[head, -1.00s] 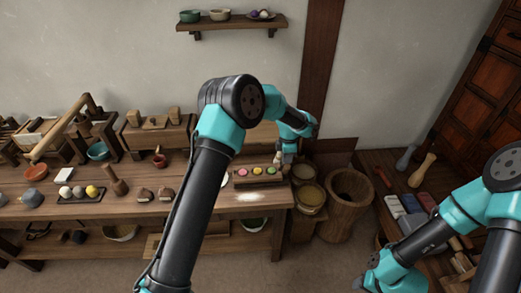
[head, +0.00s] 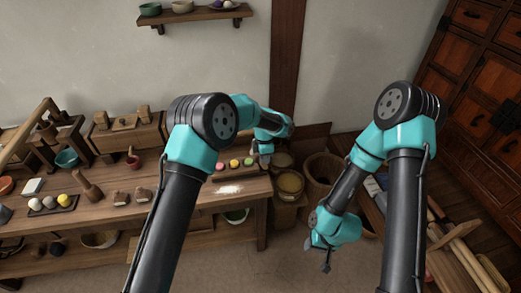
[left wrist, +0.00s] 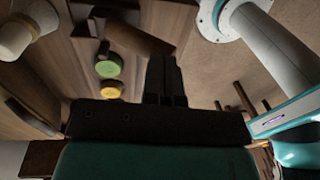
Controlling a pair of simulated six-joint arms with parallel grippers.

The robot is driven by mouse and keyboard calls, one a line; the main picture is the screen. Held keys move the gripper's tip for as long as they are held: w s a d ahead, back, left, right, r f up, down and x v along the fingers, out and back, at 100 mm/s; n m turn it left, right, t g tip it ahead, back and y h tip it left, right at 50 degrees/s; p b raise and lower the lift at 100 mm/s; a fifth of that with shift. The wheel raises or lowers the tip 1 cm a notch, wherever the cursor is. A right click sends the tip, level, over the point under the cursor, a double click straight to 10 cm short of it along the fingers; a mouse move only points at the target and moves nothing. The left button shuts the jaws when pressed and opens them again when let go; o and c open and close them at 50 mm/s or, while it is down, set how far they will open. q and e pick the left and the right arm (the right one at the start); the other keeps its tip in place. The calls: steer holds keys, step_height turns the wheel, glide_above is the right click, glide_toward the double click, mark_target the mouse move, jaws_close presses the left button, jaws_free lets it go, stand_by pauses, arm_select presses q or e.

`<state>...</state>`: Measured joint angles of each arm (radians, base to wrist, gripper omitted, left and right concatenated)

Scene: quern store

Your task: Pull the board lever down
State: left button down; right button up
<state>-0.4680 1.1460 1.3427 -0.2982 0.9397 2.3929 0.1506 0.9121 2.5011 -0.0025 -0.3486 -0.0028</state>
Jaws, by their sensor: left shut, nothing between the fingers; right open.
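A low wooden board (head: 225,175) with pink, green and yellow round pieces lies at the right end of the long bench. My left gripper (head: 265,160) is beside the board's right end in the head view. In the left wrist view its dark fingers (left wrist: 165,80) are shut and empty. I cannot tell which part is the lever; my left arm hides some of the bench. My right gripper (head: 318,257) hangs open and empty, low beside the bench.
Tubs (head: 290,183) and a wooden bucket (head: 322,170) stand right of the bench, near both arms. A side table on the right carries a wooden frame (head: 462,240). Bare floor shows between bench and side table.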

arm_select(q)
steer(key=shift+w+a+f, duration=0.1)
steer(key=shift+w+f, duration=0.1)
steer(key=shift+w, duration=0.4)
steer(key=shift+r, duration=0.1)
steer(key=shift+w+a+r, duration=0.1)
steer(key=shift+w+r, duration=0.3)
steer(key=shift+r, duration=0.05)
steer(key=shift+w+a+r, duration=0.1)
steer(key=shift+w+r, duration=0.75)
steer(key=shift+r, duration=0.3)
steer(key=s+r, duration=0.5)
steer(key=r, duration=0.3)
steer(key=shift+s+d+r, duration=0.2)
steer(key=shift+s+d, duration=0.05)
steer(key=shift+d, duration=0.1)
